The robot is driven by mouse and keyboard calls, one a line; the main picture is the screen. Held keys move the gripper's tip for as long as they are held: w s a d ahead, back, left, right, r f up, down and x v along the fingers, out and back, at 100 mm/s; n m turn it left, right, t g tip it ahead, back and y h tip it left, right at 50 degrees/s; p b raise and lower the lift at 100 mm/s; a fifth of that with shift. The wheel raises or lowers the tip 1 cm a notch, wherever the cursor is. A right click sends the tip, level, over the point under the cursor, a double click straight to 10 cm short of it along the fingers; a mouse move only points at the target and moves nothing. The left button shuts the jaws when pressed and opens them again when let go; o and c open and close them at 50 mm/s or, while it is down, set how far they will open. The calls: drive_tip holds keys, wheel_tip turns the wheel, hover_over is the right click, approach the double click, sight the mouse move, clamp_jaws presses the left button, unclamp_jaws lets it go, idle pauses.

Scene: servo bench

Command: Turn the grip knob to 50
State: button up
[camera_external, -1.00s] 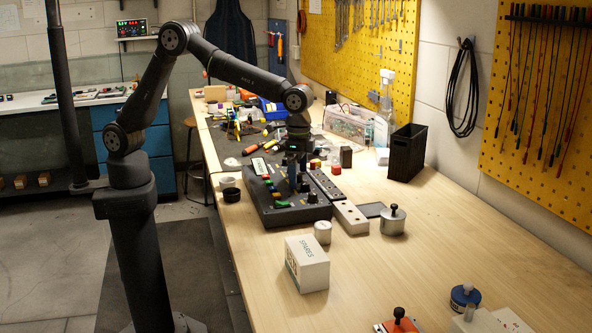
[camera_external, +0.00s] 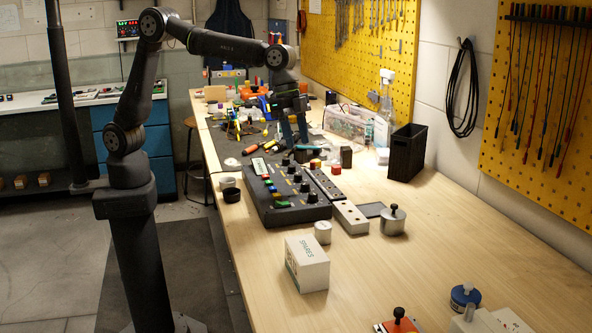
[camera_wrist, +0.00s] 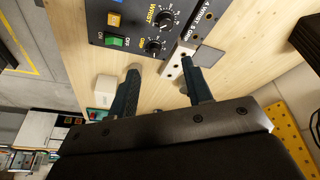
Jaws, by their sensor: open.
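The dark control panel (camera_external: 262,203) lies on the bench with a row of black knobs (camera_external: 312,198) along its right side. In the wrist view the panel (camera_wrist: 121,12) shows at the top, with a WRIST label beside one knob (camera_wrist: 165,18). The end knob (camera_wrist: 153,45) has a small orange label that I cannot read, so I cannot tell surely that it is the grip knob. Its setting is too small to read. My gripper (camera_external: 294,142) is open and empty, raised above the panel's far end. Its two fingers (camera_wrist: 160,66) stand apart, touching no knob.
A green switch (camera_wrist: 114,42) sits beside the end knob. A grey block with holes (camera_external: 350,217) lies right of the panel. The white SPARES box (camera_external: 308,263), a white cylinder (camera_external: 322,232) and a lidded metal pot (camera_external: 393,222) stand nearer the camera.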

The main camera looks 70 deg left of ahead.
wheel_tip(320, 180, up, 4)
drive_tip(key=s+d+m+h, duration=0.1)
drive_tip(key=m, duration=0.1)
approach(313, 193)
drive_tip(key=x, duration=0.8)
drive_tip(key=shift+d+f, duration=0.1)
drive_tip(key=shift+f, duration=0.2)
drive_tip(key=c, duration=1)
